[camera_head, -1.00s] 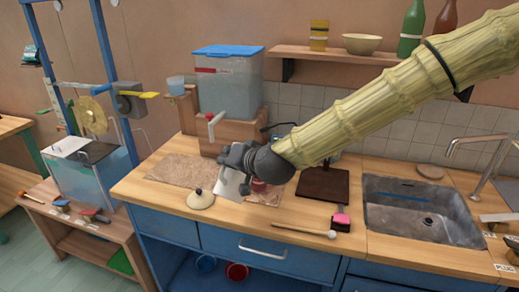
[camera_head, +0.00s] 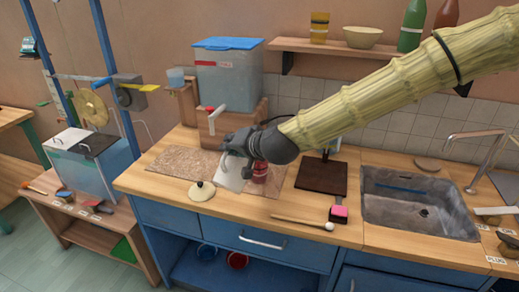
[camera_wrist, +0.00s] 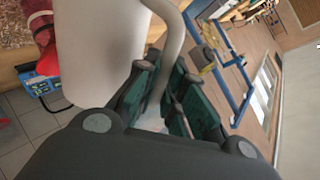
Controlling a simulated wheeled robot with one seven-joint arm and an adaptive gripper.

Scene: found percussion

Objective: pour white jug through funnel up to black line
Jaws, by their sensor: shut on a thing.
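My gripper (camera_head: 237,152) is shut on the handle of the white jug (camera_head: 234,175), above the counter's front middle. In the wrist view the jug's pale body (camera_wrist: 108,48) fills the upper left, and its curved handle passes between the dark finger pads of my gripper (camera_wrist: 164,98). The jug looks tilted in the head view. A red thing (camera_head: 260,173) stands just right of the jug, partly hidden by my gripper; it also shows at the wrist view's left edge (camera_wrist: 42,38). I cannot make out whether it is the funnel. No black line or pouring liquid can be made out.
A round cream lid (camera_head: 202,190) lies left of the jug on the counter (camera_head: 160,199). A blue-lidded water tank (camera_head: 228,84) with a tap stands behind. A dark board (camera_head: 321,177), a mallet (camera_head: 303,223) and the sink (camera_head: 412,203) are to the right.

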